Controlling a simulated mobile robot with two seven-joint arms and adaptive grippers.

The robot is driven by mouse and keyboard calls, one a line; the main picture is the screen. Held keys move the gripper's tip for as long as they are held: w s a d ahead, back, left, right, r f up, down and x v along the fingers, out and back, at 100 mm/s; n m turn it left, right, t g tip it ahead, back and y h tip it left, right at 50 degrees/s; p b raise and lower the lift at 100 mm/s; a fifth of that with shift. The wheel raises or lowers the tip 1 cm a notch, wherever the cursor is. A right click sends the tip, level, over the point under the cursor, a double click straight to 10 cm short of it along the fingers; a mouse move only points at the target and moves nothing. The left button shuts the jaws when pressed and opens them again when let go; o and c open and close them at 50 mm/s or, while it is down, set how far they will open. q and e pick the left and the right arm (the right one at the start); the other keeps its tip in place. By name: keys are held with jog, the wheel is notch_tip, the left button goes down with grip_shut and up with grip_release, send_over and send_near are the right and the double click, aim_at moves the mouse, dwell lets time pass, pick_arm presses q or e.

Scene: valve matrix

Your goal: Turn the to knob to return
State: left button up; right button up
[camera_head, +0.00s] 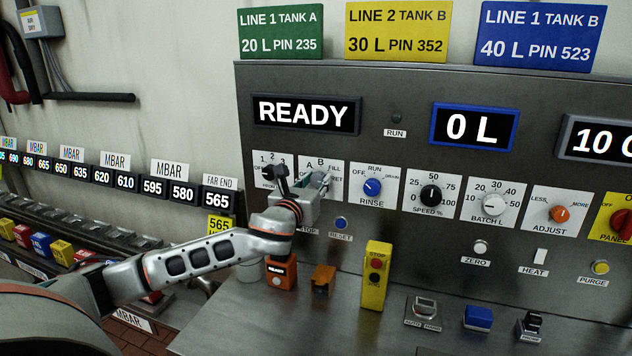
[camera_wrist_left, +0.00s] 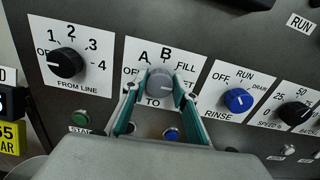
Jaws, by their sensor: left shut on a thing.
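The grey TO knob (camera_wrist_left: 160,84) sits on a white dial plate marked OFF, A, B and FILL, with a partly hidden label at its right that reads like RET. In the wrist view my left gripper (camera_wrist_left: 157,92) has its two teal-lined fingers on either side of the knob, shut on it. The knob's pointer direction is hard to tell. In the head view my left gripper (camera_head: 322,182) reaches the panel and hides most of this knob. My right gripper is not in view.
The black FROM LINE knob (camera_wrist_left: 66,63) is close on the left and the blue RINSE knob (camera_wrist_left: 237,100) on the right. The display reads READY (camera_head: 305,113).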

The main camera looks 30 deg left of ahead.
pick_arm(q)
jog(key=shift+m, duration=0.3)
jog(key=o, duration=1.1)
jog(key=v, duration=1.2)
